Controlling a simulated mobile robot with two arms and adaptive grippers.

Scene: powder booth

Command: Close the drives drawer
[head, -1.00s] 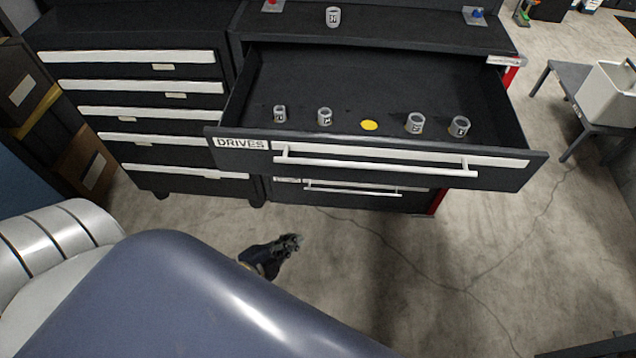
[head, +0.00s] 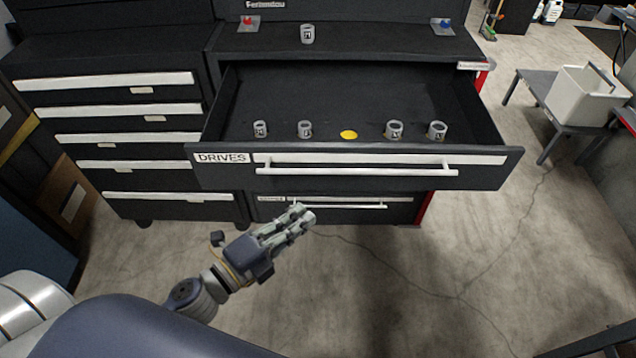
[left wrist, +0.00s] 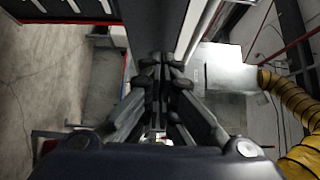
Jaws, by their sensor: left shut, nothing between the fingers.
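The drives drawer (head: 220,172) is pulled far out of the black cabinet in the head view. Its front carries a "DRIVES" label and a long white bar handle (head: 355,172). Inside stand several grey sockets, one of them here (head: 395,130), in a row with a yellow disc (head: 348,135). My left gripper (head: 306,218) is shut and empty, in front of the cabinet and below the drawer's handle, apart from it. In the left wrist view its fingers (left wrist: 163,70) are together, with a dark panel beyond them. My right gripper is not seen.
A lower drawer (head: 330,205) with its own handle is shut beneath. A shut drawer stack (head: 110,140) stands left. One socket (head: 307,34) sits on the cabinet top. A grey bench (head: 540,95) with a white bin (head: 585,95) is at right. The floor in front is clear.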

